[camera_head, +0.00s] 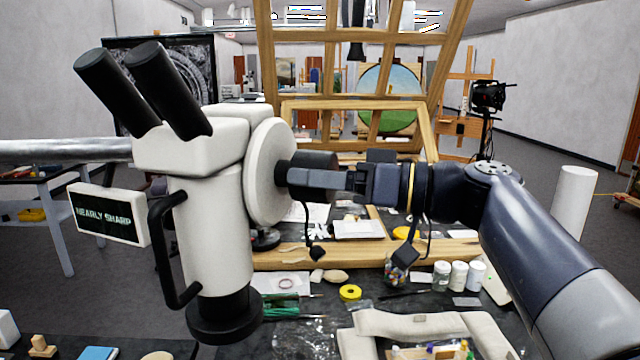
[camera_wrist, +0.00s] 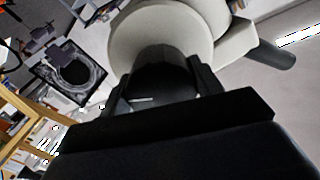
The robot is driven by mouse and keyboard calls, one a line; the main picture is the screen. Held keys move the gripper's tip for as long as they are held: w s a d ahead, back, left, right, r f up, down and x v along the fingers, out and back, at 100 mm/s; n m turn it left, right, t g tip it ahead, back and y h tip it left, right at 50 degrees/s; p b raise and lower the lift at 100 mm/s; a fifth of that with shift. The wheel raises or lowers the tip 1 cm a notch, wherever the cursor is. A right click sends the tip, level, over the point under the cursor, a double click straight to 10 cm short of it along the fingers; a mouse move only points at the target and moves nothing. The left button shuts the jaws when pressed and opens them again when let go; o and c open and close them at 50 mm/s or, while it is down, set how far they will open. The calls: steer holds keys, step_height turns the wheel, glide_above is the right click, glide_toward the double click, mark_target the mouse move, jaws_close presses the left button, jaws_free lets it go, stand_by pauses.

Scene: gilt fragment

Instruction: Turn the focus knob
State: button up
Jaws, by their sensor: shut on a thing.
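The white microscope head (camera_head: 205,200) with two black eyepieces stands at the left in the head view. A large pale disc (camera_head: 272,172) is on its right side, and the black focus knob (camera_head: 318,172) sticks out from it. My gripper (camera_head: 300,178) is shut on the knob, coming from the right. In the wrist view the dark knob (camera_wrist: 163,80) lies between the two fingers of my gripper (camera_wrist: 160,88), in front of the pale disc (camera_wrist: 165,35). A small screen (camera_head: 110,214) beside the microscope reads "NEARLY SHARP". The knob's far side is hidden.
A wooden easel frame (camera_head: 350,255) stands behind my arm. The dark table below holds a yellow tape roll (camera_head: 350,292), several white jars (camera_head: 459,275) and a pale cushion-like rest (camera_head: 420,325). A grey horizontal pole (camera_head: 65,150) meets the microscope from the left.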

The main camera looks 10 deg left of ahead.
steer(key=shift+m, duration=1.5)
steer(key=o, duration=1)
steer(key=d, duration=0.3)
steer(key=d+b, duration=0.1)
steer(key=d, duration=0.3)
steer(key=s+d+b, duration=0.1)
steer(key=d, duration=0.2)
steer(key=shift+s+d, duration=0.1)
steer(key=shift+d, duration=0.3)
stand_by(0.4)
